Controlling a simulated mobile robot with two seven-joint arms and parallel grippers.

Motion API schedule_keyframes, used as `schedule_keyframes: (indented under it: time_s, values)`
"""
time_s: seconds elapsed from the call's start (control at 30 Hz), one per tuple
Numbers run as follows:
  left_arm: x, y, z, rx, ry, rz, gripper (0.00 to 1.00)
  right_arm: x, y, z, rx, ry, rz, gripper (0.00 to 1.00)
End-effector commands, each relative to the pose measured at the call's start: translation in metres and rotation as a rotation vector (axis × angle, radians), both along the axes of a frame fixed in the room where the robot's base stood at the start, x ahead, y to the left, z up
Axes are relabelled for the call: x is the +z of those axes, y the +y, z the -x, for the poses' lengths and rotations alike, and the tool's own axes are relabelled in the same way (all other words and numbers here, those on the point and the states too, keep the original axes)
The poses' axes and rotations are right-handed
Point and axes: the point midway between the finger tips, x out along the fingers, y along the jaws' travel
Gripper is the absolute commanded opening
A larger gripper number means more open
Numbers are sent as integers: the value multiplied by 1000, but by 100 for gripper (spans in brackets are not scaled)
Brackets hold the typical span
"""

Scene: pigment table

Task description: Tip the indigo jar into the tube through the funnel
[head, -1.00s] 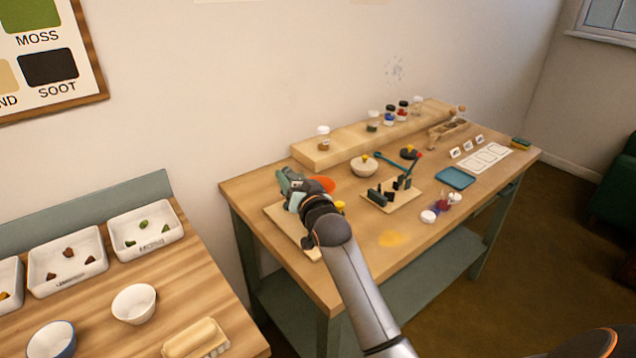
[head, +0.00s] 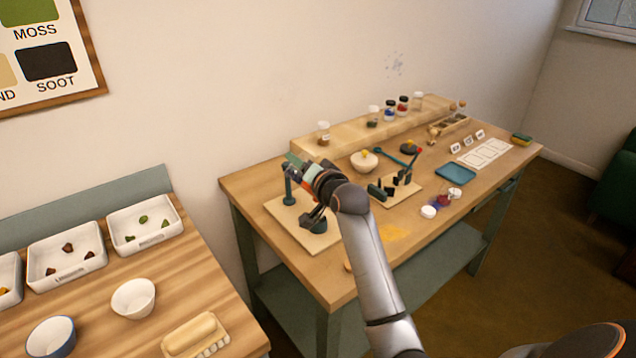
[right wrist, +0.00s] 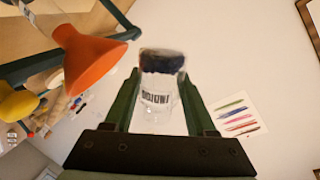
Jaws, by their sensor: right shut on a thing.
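My right gripper (right wrist: 160,105) is shut on the indigo jar (right wrist: 158,98), a clear jar with a label and dark blue pigment gathered at its far end in the right wrist view. In the head view this gripper (head: 300,170) is above the stand's board (head: 290,222), and the jar is hard to make out. The orange funnel (right wrist: 88,60) is left of the jar in the right wrist view, apart from it. I cannot make out the tube or see any powder falling. My left gripper is not in view.
A green post (head: 288,186) rises from the board close to my gripper. A pale bowl (head: 364,162) and a small rack (head: 400,188) stand to the right. Several jars line the back shelf (head: 350,135).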

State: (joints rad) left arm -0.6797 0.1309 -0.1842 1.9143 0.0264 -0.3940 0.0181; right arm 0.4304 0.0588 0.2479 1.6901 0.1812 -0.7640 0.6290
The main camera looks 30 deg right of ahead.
Motion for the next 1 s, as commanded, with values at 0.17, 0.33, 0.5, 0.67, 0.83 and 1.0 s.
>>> schedule_keyframes:
  time_s: [0.17, 0.33, 0.5, 0.67, 0.83, 1.0]
  values:
    - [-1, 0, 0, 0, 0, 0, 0, 4, 2, 0, 1, 1, -91, 0]
    - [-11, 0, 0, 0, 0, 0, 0, -3, 2, 0, 0, 7, -174, 0]
    - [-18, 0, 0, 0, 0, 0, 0, -6, 3, 0, 0, 11, -259, 0]
    - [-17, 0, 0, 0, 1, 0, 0, 1, 2, 0, 0, 16, -339, 0]
    - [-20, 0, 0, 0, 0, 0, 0, 4, 2, 0, 0, 21, -424, 0]
    - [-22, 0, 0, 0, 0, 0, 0, 7, 1, 0, 0, 28, -508, 0]
